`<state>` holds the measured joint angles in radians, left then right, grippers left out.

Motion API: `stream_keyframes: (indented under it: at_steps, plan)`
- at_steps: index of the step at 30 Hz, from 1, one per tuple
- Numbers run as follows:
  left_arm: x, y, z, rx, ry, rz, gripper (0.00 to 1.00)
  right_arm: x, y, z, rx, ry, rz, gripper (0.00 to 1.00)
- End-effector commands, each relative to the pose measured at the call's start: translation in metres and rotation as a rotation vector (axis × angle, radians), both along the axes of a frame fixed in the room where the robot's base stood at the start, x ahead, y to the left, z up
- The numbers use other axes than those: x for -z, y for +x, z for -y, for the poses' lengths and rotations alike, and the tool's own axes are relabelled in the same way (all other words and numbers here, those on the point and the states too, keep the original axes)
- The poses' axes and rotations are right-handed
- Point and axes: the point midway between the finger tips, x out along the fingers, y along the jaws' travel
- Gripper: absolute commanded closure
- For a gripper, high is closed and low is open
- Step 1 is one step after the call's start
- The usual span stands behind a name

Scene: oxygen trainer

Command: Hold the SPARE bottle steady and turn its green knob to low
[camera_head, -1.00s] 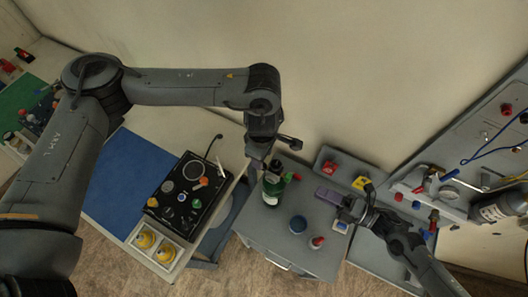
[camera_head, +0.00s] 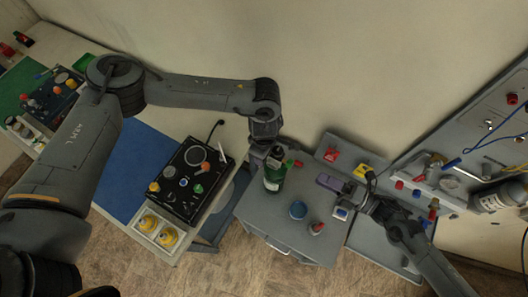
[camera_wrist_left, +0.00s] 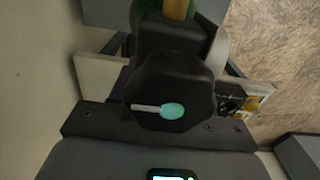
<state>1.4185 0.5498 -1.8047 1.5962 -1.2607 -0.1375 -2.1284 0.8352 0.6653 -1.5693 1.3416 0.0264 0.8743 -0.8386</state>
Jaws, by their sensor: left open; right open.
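The dark green bottle with a pale label (camera_head: 273,178) stands upright on the grey cabinet top; I cannot read the label. My left gripper (camera_head: 270,155) is open, pointing down at the bottle's top and hiding its neck. I cannot tell whether it touches.
A black control panel (camera_head: 190,180) lies on the left bench beside a blue mat (camera_head: 135,175). A tool panel (camera_head: 490,120) rises at right.

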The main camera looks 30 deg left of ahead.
Motion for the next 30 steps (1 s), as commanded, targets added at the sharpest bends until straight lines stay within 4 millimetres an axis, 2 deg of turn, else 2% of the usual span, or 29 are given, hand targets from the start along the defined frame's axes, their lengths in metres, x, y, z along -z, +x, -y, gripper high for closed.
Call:
stream_keyframes:
  at_steps: [1, 10, 30]
  plan:
    - [0.0000, 0.0000, 0.0000, 0.000, 0.000, 0.000, 0.53, 0.0000, 0.0000, -0.0001, 0.000, 0.000, 0.000, 0.57]
    - [-0.0002, 0.0000, 0.0000, 0.000, 0.000, 0.000, 0.99, 0.0000, 0.0000, 0.0000, 0.000, 0.000, 0.000, 0.57]
    - [-0.0006, 0.0001, 0.0001, 0.000, 0.000, 0.000, 1.00, -0.0001, 0.0000, 0.0000, 0.000, 0.000, 0.000, 0.57]
